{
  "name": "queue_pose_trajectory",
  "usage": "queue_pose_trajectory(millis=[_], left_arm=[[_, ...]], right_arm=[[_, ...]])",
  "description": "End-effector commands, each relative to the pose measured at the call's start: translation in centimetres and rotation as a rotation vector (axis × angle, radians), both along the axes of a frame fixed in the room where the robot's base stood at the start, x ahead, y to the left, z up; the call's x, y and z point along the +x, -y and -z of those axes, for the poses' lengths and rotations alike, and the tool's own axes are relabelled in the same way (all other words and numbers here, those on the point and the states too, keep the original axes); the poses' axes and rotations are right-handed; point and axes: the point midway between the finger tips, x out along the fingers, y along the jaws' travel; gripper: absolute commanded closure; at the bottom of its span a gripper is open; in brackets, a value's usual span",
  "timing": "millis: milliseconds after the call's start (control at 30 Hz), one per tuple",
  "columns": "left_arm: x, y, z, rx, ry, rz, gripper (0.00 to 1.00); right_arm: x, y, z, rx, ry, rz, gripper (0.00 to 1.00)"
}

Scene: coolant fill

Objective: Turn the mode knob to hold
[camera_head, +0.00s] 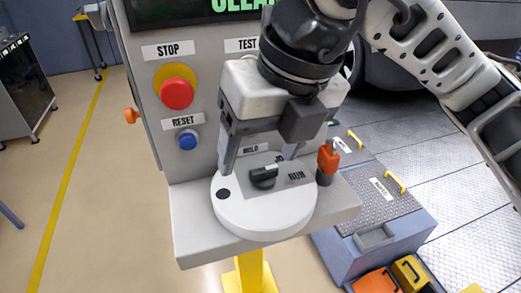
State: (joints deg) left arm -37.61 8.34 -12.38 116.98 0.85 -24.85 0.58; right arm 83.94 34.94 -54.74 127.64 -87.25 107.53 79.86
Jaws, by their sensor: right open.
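The black mode knob (264,177) sits on a round white dial (258,218) on the shelf of a grey control stand. A RUN label is readable to the right of the knob; other lettering behind it is partly covered by my gripper. The knob's handle lies roughly sideways, its right end toward the RUN side. My right gripper (259,160) is open, pointing down, with one finger on the left and one on the right, just behind and above the knob. I cannot tell whether a finger touches the dial. My left gripper is out of view.
A red-topped switch (327,163) stands close to the dial's right. The stand's panel (213,75) carries a red STOP button (176,93) and a blue RESET button (187,140). A blue-grey box (385,225) is at lower right.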

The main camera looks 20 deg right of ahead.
Motion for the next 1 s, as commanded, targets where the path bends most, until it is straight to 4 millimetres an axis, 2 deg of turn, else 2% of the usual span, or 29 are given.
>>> queue_pose_trajectory(millis=[33,100,267,533,800,1000], left_arm=[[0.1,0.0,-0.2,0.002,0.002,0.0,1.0],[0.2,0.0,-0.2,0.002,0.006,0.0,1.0],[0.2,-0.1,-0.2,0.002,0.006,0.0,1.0],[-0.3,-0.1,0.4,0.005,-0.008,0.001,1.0],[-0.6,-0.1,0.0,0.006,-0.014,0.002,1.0],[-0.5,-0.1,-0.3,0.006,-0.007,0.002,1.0]], right_arm=[[0.8,1.2,-1.1,-0.051,0.065,0.058,0.31],[1.5,2.5,-2.1,-0.099,0.123,0.123,0.31],[2.3,3.5,-2.1,-0.135,0.164,0.175,0.31],[4.0,3.4,2.6,-0.133,0.155,0.171,0.31],[6.2,3.3,7.8,-0.134,0.157,0.171,0.31],[7.5,3.3,10.6,-0.132,0.158,0.17,0.31]])
